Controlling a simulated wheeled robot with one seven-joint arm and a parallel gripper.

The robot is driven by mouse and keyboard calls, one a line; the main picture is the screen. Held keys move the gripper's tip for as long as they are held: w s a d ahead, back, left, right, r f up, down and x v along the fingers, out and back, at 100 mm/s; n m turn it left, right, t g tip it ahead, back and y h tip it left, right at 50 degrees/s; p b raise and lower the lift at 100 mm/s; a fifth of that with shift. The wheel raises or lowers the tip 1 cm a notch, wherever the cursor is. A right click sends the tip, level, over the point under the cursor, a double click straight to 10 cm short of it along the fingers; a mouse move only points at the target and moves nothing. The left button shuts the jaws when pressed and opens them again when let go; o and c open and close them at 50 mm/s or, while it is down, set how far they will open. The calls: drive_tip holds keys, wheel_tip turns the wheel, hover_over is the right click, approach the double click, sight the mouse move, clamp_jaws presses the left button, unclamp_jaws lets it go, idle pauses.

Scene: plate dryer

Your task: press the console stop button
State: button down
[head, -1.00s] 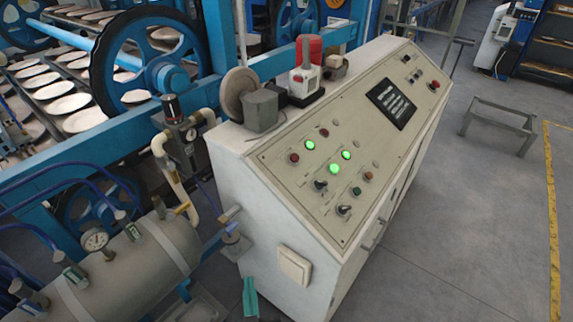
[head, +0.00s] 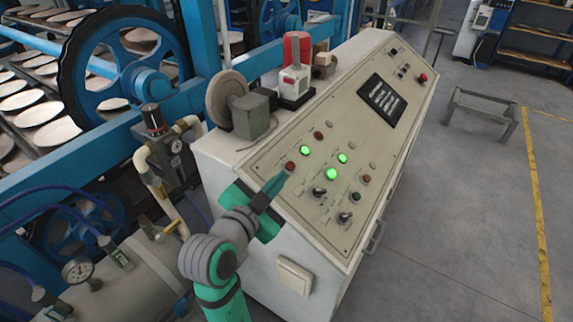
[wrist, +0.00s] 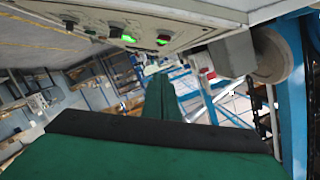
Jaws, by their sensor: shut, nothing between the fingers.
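The console (head: 232,160) is a pale cabinet with a sloped panel (head: 330,215). A red button (head: 290,165) sits at the panel's left end and another red one (head: 318,136) lies above it. A third red button (head: 365,179) is lower right, and a larger red one (head: 422,77) is at the far end. Labels are too small to read, so I cannot tell which is stop. My gripper (head: 285,176) is shut and empty, its tips close to the left red button; contact cannot be told. The shut fingers (wrist: 161,92) also show in the wrist view, with the panel above.
Green lamps (head: 304,153) and black knobs (head: 319,192) are near the gripper. A grey motor-like unit (head: 251,112) and a red beacon (head: 297,48) stand on the console's top. Blue wheel machinery (head: 122,70) is at left. Open floor lies to the right.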

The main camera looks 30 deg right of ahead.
drive_tip(key=shift+r, duration=0.2)
hover_over(290, 166)
drive_tip(key=s+a, duration=0.1)
drive_tip(key=s, duration=0.3)
wheel_tip(290, 166, down, 2)
drive_tip(key=shift+f, duration=0.1)
drive_tip(key=shift+w+a+f, duration=0.15)
drive_tip(key=shift+w+f, duration=0.15)
drive_tip(key=shift+f, duration=0.25)
drive_tip(key=shift+w+a+f, duration=0.1)
drive_tip(key=shift+w+f, duration=0.15)
drive_tip(key=shift+f, duration=0.25)
drive_tip(key=shift+w+a+f, duration=0.15)
drive_tip(key=shift+w+f, duration=0.3)
drive_tip(key=shift+f, duration=0.2)
